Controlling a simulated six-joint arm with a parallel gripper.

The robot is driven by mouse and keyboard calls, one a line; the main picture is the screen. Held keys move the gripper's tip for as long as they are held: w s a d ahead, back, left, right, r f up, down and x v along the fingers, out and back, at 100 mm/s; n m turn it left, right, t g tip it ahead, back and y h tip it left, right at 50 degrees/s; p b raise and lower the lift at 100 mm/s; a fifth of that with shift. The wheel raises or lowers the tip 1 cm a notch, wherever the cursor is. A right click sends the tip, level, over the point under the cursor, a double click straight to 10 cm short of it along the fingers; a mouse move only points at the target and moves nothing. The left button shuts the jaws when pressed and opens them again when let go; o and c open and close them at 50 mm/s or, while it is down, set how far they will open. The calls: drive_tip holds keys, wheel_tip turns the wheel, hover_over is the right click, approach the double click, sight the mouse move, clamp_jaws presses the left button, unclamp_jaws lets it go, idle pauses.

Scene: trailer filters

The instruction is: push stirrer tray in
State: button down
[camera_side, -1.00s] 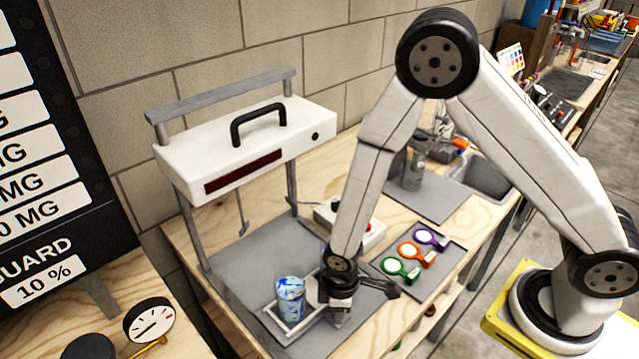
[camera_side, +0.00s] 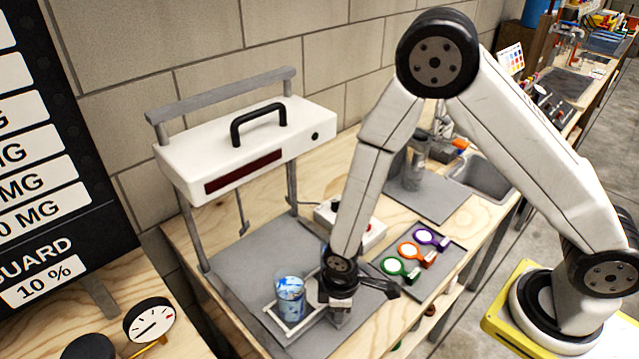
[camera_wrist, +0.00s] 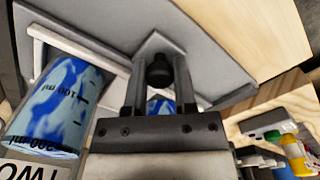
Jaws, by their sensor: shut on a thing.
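The stirrer tray (camera_side: 274,322) is a small pale tray with a raised rim, low under the white overhead unit. A glass beaker (camera_side: 291,300) with blue and white contents stands upright in it. The beaker also shows at the left of the wrist view (camera_wrist: 58,105), with volume marks. My gripper (camera_side: 338,308) is at the tray's right end in the side view. In the wrist view, my gripper (camera_wrist: 159,68) has a black knob (camera_wrist: 159,72) between its fingers and is shut on it. My gripper hides part of the tray's right end.
A white housing (camera_side: 245,150) with a black handle stands on grey posts over a grey base plate (camera_side: 265,262). Right of my gripper, a grey mat (camera_side: 440,272) holds green, orange and purple ring-shaped tools. A white box (camera_side: 368,232) sits behind my arm.

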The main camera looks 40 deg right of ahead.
idle(0.4)
drive_tip(key=w, duration=1.4)
drive_tip(key=shift+w, duration=0.25)
drive_tip(key=c, duration=0.7)
unclamp_jaws()
drive_tip(key=shift+w, duration=0.1)
drive_tip(key=shift+r, duration=0.2)
